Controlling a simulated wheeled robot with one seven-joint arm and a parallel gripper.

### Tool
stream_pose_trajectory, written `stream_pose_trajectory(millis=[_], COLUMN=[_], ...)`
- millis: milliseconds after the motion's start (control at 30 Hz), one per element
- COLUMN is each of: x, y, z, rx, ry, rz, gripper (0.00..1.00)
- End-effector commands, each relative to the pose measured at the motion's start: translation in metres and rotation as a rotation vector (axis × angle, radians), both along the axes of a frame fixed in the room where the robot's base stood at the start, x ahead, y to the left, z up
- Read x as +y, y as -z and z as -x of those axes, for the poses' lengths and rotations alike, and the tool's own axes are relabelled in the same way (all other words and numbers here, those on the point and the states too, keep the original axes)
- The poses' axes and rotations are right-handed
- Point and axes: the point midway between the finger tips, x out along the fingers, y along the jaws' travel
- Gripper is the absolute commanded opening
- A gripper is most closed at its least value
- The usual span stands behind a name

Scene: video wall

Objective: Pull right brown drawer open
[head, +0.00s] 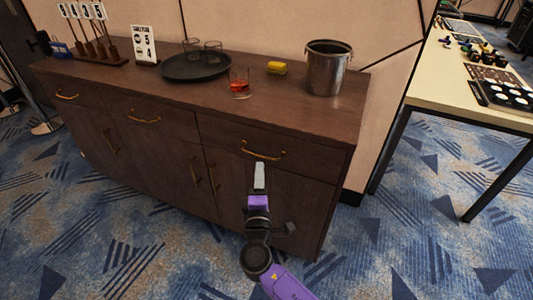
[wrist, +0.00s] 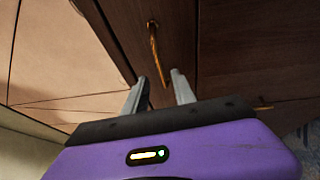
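The right brown drawer (head: 318,160) is at the top right of a dark wooden cabinet, its front flush with the cabinet. Its curved brass handle (head: 263,156) runs sideways across the front. My gripper (head: 259,166) is just below the handle in the head view. In the wrist view my gripper (wrist: 160,76) has its two grey fingers apart, with nothing held. The handle (wrist: 154,50) shows there ahead of the fingers, its lower end in line with the gap between the tips. I cannot tell whether the tips reach around it.
On the cabinet top stand a metal bucket (head: 327,70), a glass with red drink (head: 240,83), a yellow item (head: 276,68) and a dark round tray (head: 195,68) with glasses. A table (head: 450,108) stands at the right. Carpet in front is clear.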

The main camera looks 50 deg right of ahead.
Motion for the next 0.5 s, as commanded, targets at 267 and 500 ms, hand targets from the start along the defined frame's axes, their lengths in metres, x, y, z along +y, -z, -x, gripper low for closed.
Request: stream_pose_trajectory(millis=[267, 500], x=[-0.029, -0.050], y=[-0.004, -0.006], z=[-0.025, -0.045], rx=[-0.003, -0.002], ry=[0.005, 0.002], rz=[-0.004, -0.004], gripper=[0.32, 0.32])
